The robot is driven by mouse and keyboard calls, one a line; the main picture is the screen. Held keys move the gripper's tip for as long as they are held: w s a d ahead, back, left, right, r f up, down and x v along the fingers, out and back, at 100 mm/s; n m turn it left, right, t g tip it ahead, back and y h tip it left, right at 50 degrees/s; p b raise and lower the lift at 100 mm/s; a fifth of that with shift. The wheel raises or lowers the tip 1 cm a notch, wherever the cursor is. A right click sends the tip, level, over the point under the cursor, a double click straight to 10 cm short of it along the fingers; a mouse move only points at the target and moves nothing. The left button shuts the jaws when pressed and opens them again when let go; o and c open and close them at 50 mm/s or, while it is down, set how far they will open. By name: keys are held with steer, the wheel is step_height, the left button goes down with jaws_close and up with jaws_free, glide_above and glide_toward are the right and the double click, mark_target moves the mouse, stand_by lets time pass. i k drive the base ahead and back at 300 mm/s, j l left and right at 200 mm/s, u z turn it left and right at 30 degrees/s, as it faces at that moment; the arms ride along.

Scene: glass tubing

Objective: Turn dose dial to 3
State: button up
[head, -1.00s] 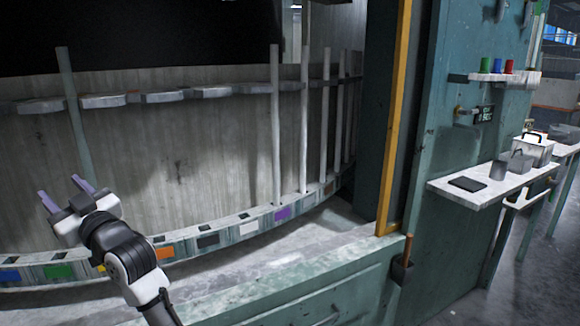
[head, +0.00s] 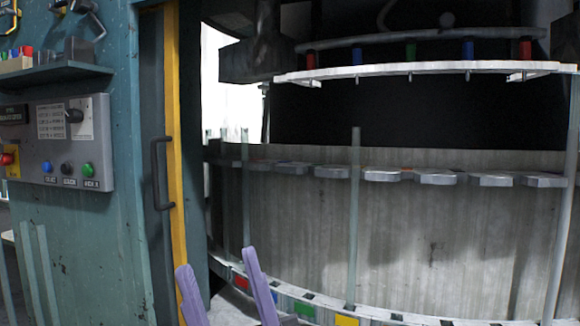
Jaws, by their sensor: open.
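A grey control panel (head: 75,145) is fixed to the teal wall at the left. At its upper part is a black rotary knob (head: 74,115) on a light plate with markings too small to read; it may be the dose dial. A printed chart is left of the knob. My gripper (head: 217,260) shows at the bottom, its two purple fingers apart and empty. It is to the right of the panel and lower in the picture, touching nothing that I can see.
The panel also has blue, black and green buttons and a red button (head: 7,159) on yellow. A yellow door edge (head: 176,130) with a dark handle (head: 160,172) stands between the panel and the curved rack of glass tubes (head: 354,220). A shelf (head: 55,75) juts out above the panel.

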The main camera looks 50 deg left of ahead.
mark_target(72, 116)
steer(key=u, duration=2.7)
